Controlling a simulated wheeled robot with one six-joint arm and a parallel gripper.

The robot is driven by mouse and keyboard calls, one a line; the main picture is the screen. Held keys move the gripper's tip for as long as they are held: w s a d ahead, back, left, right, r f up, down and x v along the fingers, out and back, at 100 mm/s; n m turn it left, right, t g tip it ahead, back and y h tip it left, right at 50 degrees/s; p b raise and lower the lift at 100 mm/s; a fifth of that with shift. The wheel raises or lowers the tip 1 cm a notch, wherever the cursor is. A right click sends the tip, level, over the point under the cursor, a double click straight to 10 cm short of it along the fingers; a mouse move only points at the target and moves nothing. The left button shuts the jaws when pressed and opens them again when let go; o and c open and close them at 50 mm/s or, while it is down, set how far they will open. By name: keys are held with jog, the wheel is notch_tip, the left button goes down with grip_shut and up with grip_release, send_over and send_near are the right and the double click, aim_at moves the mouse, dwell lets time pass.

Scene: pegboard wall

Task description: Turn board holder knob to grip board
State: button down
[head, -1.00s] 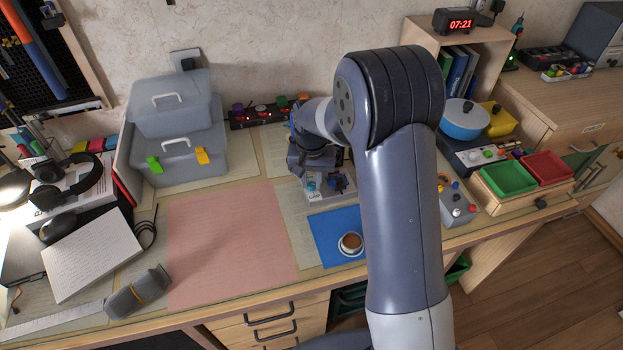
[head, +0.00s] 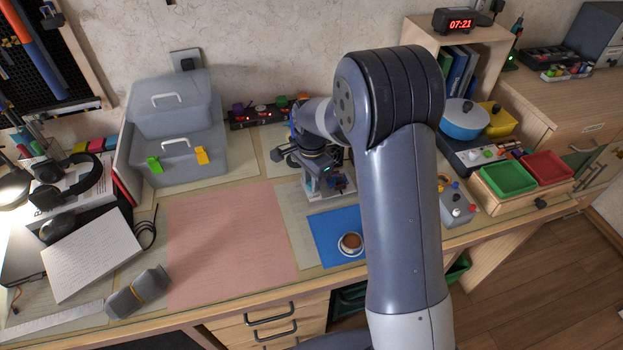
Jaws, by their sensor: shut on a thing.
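The board holder (head: 343,187) stands on the desk near the middle, at the back edge of the blue mat. It is a small fixture with blue and dark parts, and my arm partly covers it. My gripper (head: 326,176) points down at the left side of the holder. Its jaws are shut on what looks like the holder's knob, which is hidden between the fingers. The board and the holder's clamping faces are too small to make out.
A cup (head: 350,244) stands on the blue mat (head: 326,235) in front of the holder. A power strip (head: 262,114) lies behind. Grey toolboxes (head: 180,125) stand at the left back. A control box (head: 457,205) is at right. The pink mat (head: 230,245) is clear.

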jog(key=shift+m, duration=0.6)
jog(key=c, duration=1.3)
grip_release()
jog(key=shift+o, duration=0.2)
notch_tip(320, 180, up, 11)
jog(key=shift+f, duration=0.15)
notch_tip(320, 180, down, 11)
jog(key=shift+r, duration=0.1)
